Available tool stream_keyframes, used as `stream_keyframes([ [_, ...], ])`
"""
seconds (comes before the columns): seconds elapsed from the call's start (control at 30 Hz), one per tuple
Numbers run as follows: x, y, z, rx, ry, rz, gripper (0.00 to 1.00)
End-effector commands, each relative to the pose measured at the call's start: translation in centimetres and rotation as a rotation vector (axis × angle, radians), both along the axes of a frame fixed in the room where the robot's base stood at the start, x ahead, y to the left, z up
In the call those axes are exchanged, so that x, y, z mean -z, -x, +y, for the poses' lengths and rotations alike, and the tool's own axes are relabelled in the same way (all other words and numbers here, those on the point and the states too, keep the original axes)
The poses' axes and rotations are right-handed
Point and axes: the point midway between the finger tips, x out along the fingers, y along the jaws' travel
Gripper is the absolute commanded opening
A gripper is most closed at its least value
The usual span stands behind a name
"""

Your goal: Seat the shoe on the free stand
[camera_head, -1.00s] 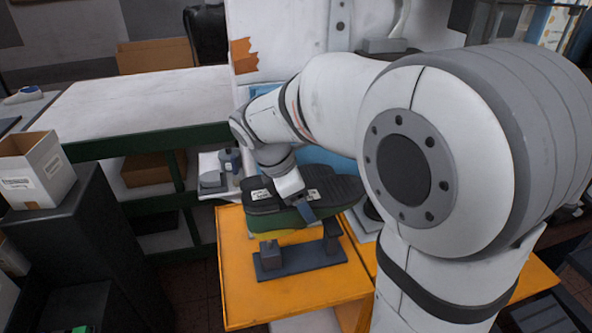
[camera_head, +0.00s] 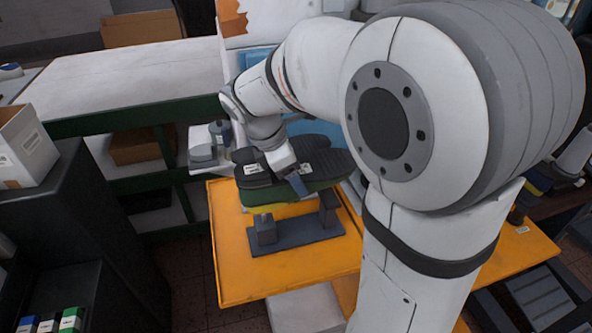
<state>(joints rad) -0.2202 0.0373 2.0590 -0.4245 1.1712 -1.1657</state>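The shoe (camera_head: 325,161) is upside down, its dark sole facing up and its green side showing below, with a yellow part under it. It is over the dark grey stand (camera_head: 297,236), which has two posts on a flat base and sits on the orange table. My gripper (camera_head: 296,182) is at the middle of the shoe, with one finger visible against its near side. The far finger is hidden, but the gripper looks closed around the shoe. I cannot tell whether the shoe touches the posts.
The orange table (camera_head: 240,275) has bare room left of and in front of the stand. A grey device (camera_head: 203,147) stands behind at the left. A white-topped bench (camera_head: 140,80) is at the back left. A black cabinet (camera_head: 95,215) with a white box (camera_head: 27,143) stands at the left.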

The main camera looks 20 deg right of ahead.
Motion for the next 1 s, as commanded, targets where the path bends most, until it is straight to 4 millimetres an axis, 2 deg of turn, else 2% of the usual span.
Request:
stream_keyframes([
  [0.7, 4.3, 0.0, -0.1, -0.008, -0.011, -0.001, 0.16],
  [1.0, 4.9, 0.0, -0.1, -0.009, -0.013, -0.001, 0.16],
])
